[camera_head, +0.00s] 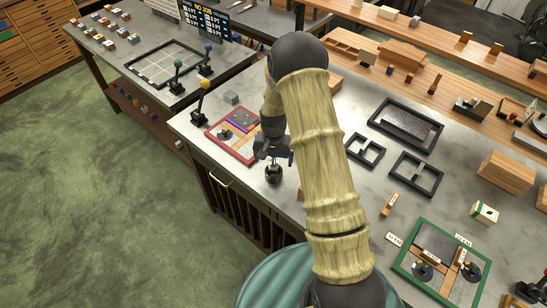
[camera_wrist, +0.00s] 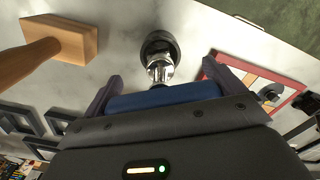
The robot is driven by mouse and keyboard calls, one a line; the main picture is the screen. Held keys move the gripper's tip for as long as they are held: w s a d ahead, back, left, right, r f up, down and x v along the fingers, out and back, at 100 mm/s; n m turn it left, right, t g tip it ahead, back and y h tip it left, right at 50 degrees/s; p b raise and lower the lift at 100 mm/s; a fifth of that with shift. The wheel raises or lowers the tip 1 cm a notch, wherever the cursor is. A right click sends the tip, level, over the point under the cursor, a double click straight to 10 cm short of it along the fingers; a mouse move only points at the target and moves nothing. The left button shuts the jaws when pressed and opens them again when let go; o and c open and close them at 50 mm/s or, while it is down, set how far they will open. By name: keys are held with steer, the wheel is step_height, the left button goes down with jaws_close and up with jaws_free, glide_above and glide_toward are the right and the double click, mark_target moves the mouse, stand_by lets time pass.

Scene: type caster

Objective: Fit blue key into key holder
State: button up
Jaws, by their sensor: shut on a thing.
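My gripper (camera_head: 274,155) is over the near left part of the grey worktop. In the wrist view my gripper (camera_wrist: 165,88) has its two dark fingers at the ends of a blue bar, which looks like the blue key (camera_wrist: 165,97). Most of the key's shape is hidden by the gripper body. Just beyond it stands a dark round base with a shiny metal top (camera_wrist: 159,48), possibly the key holder. It shows just below my gripper in the head view (camera_head: 273,174). I cannot tell whether the key touches it.
A red-framed tray (camera_head: 216,136) lies left of my gripper, with a yellow-knobbed lever (camera_head: 200,100) behind it. Black frames (camera_head: 416,174) lie to the right. A green-framed tray (camera_head: 398,268) is at the front right. A wooden block with a handle (camera_wrist: 72,40) shows in the wrist view.

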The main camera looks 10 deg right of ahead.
mark_target(274, 163)
steer(key=shift+f+b, duration=1.45)
steer(key=shift+f, duration=0.6)
steer(key=o, duration=1)
steer(key=shift+o, duration=0.2)
step_height(274, 163, up, 18)
steer(key=b, duration=0.4)
steer(key=shift+f, duration=0.25)
steer(key=s+n+t, duration=0.2)
steer(key=s+n, duration=0.2)
steer(key=s, duration=1.6)
steer(key=shift+s+r+n+t, duration=0.3)
steer(key=shift+r+n, duration=0.05)
steer(key=shift+n, duration=0.05)
